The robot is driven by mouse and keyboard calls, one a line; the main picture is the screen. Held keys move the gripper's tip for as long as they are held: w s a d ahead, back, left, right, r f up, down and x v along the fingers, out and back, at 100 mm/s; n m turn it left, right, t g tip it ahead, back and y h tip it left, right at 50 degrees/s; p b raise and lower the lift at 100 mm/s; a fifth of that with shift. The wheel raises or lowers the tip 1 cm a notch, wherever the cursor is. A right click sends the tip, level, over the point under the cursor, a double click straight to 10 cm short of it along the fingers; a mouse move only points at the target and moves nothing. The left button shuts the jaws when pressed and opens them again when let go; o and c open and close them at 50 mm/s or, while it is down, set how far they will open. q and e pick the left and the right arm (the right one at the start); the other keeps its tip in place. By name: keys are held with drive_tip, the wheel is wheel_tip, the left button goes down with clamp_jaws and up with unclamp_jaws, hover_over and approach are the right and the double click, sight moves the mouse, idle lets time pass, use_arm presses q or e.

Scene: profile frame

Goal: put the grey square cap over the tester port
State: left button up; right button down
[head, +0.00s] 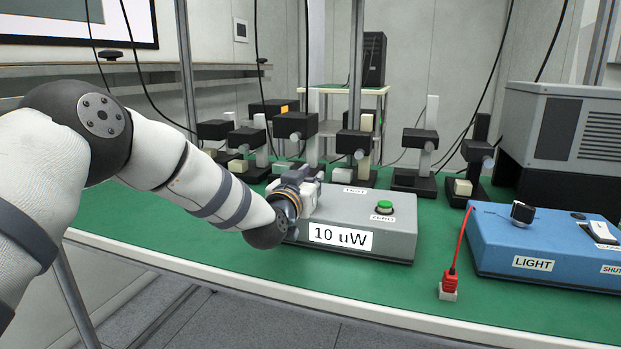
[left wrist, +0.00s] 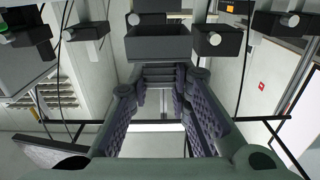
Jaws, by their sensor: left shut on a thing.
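My left gripper (head: 306,187) reaches in from the left and is at the left end of the grey tester box (head: 395,240), which is labelled 10 uW. In the left wrist view its fingers (left wrist: 161,80) run up the middle and stand a little apart at the tips. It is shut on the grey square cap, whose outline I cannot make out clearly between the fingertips. The tester port does not show; my gripper and wrist cover the left part of the box. My right gripper is not in view.
A green button (head: 384,207) is on the tester box. A blue LIGHT box (head: 500,240) stands to the right, with a red plug (head: 449,282) before it. Several black fixtures on posts (head: 415,150) line the back. Green bench top (head: 200,230) is clear at the front left.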

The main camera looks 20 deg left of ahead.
use_arm(q)
drive_tip(key=shift+f, duration=0.95)
drive_tip(key=o, duration=0.9)
drive_tip(key=shift+c, duration=0.2)
drive_tip(key=s, duration=1.2)
drive_tip(key=shift+a, duration=0.2)
